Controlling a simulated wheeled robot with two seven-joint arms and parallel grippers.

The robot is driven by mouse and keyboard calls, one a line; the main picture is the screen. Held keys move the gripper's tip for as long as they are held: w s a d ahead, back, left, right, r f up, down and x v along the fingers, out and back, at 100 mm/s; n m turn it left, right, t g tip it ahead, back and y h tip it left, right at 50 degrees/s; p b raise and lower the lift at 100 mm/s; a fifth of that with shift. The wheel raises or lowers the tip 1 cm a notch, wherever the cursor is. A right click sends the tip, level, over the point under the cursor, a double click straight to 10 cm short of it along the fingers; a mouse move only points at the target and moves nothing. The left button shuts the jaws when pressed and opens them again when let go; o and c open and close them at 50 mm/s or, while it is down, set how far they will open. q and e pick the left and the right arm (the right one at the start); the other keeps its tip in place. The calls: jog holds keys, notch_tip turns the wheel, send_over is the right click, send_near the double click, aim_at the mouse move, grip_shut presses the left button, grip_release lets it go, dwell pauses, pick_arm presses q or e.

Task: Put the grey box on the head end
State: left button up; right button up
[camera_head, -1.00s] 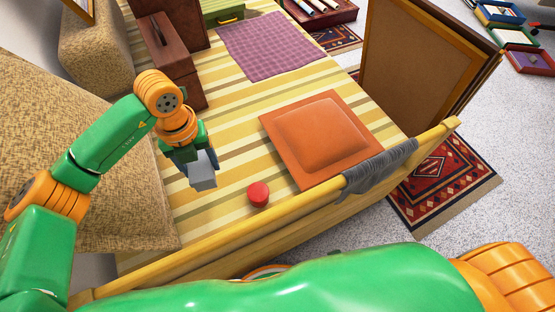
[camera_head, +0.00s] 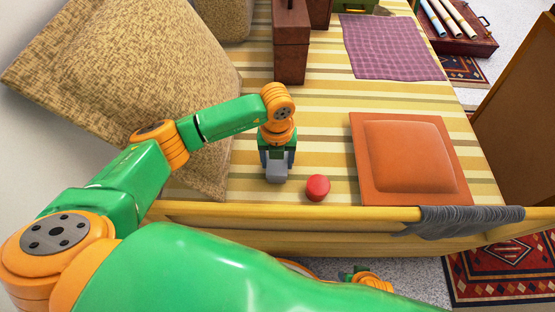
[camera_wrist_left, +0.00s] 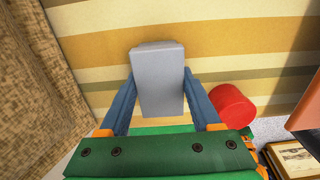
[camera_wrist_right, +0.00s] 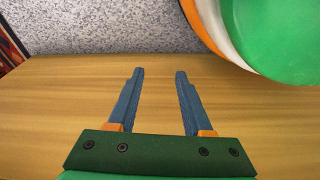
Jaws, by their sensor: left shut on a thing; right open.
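The grey box (camera_head: 276,174) is held between the fingers of my left gripper (camera_head: 276,160), above the striped bed cover (camera_head: 330,95). In the left wrist view the grey box (camera_wrist_left: 158,78) sits between both blue fingers, with striped cloth behind it. I cannot tell how high it is above the cover. A red cylinder (camera_head: 317,188) stands on the cover just right of the box. My right gripper (camera_wrist_right: 158,100) is open and empty in the right wrist view, in front of a plain wooden surface (camera_wrist_right: 60,100). Which end of the bed is the head end is not marked.
An orange cushion (camera_head: 408,157) lies right of the red cylinder. A yellow rail (camera_head: 330,217) with a grey cloth (camera_head: 465,219) runs along the near edge. Tan cushions (camera_head: 125,75) fill the left side. A brown box (camera_head: 291,45) and purple checked cloth (camera_head: 392,47) lie farther back.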

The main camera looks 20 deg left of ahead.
pick_arm(q)
jog(key=shift+f, duration=0.2)
jog(key=o, duration=1.5)
pick_arm(e)
jog(key=shift+w+r, duration=0.15)
pick_arm(q)
jog(key=shift+r, duration=0.1)
notch_tip(320, 180, up, 5)
jog(key=shift+w+f+p, duration=0.1)
jog(key=shift+f+p, duration=0.1)
jog(key=shift+p, duration=0.7)
notch_tip(320, 180, up, 8)
jog(key=shift+f+p, duration=0.15)
jog(key=shift+p, duration=0.75)
pick_arm(e)
jog(key=s, duration=0.1)
jog(key=s+d+f, duration=0.1)
jog(key=s+d, duration=0.1)
jog(key=s, duration=0.1)
jog(key=shift+d+f, duration=0.1)
jog(key=shift+f, duration=0.3)
